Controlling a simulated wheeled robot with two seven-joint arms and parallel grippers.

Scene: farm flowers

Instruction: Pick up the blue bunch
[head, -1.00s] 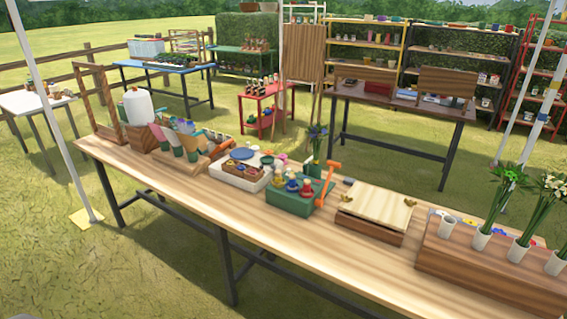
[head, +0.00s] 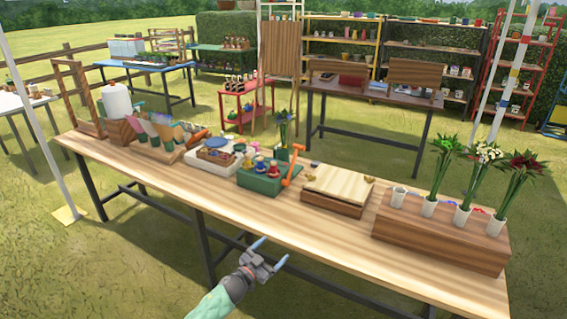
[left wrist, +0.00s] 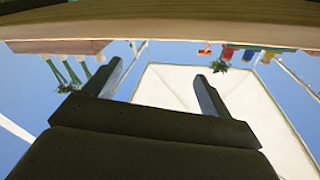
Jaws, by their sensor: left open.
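My left gripper (head: 273,251) is open and empty, in front of the table's near edge and well apart from the bunch. Its two fingers also show spread in the left wrist view (left wrist: 158,72), where a leafy bunch (left wrist: 220,68) hangs upside down in the picture; its colour is unclear there. My right gripper is not in view.
The wooden stand (head: 440,235) at right holds white cups, three with flower bunches. A lidded wooden box (head: 338,187) lies between it and the caddy. An orange handle (head: 292,169) rises close to the bunch. The near tabletop strip is bare.

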